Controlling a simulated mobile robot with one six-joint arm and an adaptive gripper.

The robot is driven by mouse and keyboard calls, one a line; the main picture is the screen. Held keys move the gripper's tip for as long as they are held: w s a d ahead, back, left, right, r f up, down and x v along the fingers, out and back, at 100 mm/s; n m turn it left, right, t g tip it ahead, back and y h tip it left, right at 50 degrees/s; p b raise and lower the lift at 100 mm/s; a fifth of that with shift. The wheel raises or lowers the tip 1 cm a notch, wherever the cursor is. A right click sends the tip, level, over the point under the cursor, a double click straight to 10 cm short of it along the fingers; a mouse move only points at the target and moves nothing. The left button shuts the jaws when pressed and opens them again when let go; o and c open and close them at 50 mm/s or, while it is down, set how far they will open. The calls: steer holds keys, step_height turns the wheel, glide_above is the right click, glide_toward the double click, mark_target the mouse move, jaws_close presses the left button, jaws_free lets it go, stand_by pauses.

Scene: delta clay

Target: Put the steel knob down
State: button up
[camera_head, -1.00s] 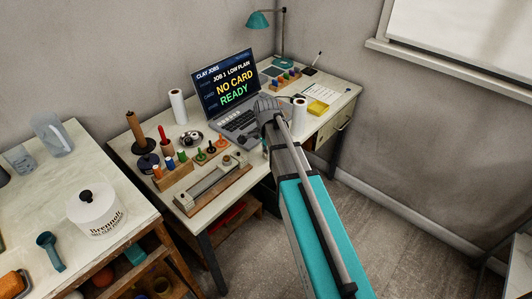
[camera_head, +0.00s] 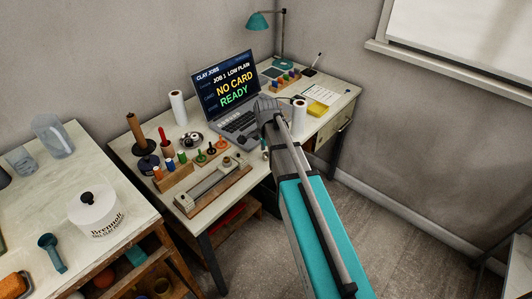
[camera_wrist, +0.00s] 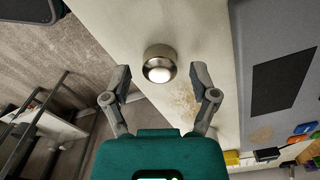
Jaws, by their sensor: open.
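The steel knob (camera_wrist: 159,65) is a short, shiny metal cylinder with a bright round top. In the wrist view it is on the pale worktop, just beyond my fingertips and centred between them. My gripper (camera_wrist: 160,83) is open, with a finger on each side and a clear gap to the knob. No finger visibly touches it. In the head view my arm reaches over the desk (camera_head: 325,122) near the laptop, and I cannot clearly make out the knob or fingertips there.
The laptop (camera_head: 236,118) is close to my arm and reads "NO CARD" and "READY". Coloured-handled tools in a wooden block (camera_head: 176,180) and a wooden-framed fixture (camera_head: 213,190) stand left of my arm. The worktop edge is left of the knob in the wrist view.

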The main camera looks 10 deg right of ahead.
mark_target(267, 155)
step_height(267, 155, up, 12)
steer(key=p, duration=1.1)
steer(key=shift+f, duration=0.25)
stand_by(0.4)
steer(key=s+n, duration=1.5)
steer(key=s, duration=0.1)
steer(key=shift+a, duration=0.1)
steer(key=shift+r+p, duration=1.4)
steer(key=shift+p, duration=0.05)
